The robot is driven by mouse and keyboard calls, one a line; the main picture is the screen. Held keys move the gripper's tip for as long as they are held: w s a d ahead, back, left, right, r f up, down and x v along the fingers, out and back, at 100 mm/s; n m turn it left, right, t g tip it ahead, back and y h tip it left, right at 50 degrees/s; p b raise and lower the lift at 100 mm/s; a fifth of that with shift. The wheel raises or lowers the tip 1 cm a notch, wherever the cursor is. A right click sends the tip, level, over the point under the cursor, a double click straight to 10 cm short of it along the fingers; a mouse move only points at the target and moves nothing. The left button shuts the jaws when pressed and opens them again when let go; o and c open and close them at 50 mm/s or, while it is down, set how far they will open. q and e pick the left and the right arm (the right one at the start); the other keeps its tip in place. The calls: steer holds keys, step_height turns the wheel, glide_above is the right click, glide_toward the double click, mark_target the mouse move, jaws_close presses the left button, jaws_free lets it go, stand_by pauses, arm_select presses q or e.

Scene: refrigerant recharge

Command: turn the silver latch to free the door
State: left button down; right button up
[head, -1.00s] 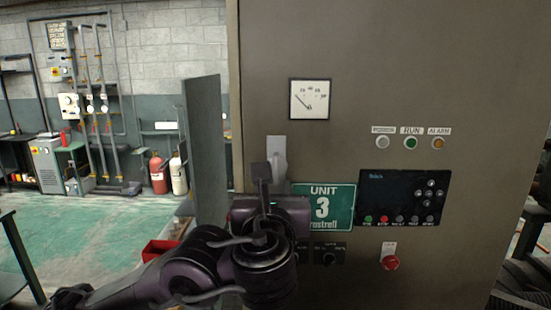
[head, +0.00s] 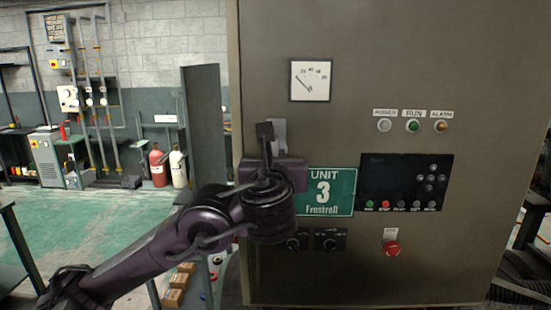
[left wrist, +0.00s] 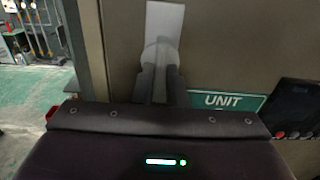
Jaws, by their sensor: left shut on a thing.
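The silver latch (head: 280,130) is mounted near the left edge of the grey-brown cabinet door (head: 350,40), above and left of the green UNIT 3 sign (head: 325,191). My left gripper (head: 266,133) is at the latch and covers much of it in the head view. In the left wrist view the pale latch plate (left wrist: 164,22) stands upright, and my left gripper's dark fingers (left wrist: 158,80) are shut on the latch's handle (left wrist: 160,54) below it. The handle's lower part is hidden between the fingers. My right gripper is not in view.
A gauge (head: 310,81) is above the latch. Lamps, a black control panel (head: 405,182) and a red stop button (head: 391,249) are to the right. Dark knobs (head: 328,239) sit below the sign. Gas cylinders (head: 158,167) stand far back left; open green floor lies there.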

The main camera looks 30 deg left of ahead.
arm_select(q)
steer(key=n+b, duration=0.1)
steer(key=n, duration=0.2)
steer(key=shift+f+b, duration=0.1)
steer(key=shift+b, duration=0.25)
steer(key=shift+n, duration=0.7)
steer(key=shift+n+b, duration=0.8)
steer(key=shift+n, duration=0.1)
steer(key=shift+n+b, duration=0.55)
steer(key=shift+n, duration=0.85)
steer(key=shift+r, duration=0.2)
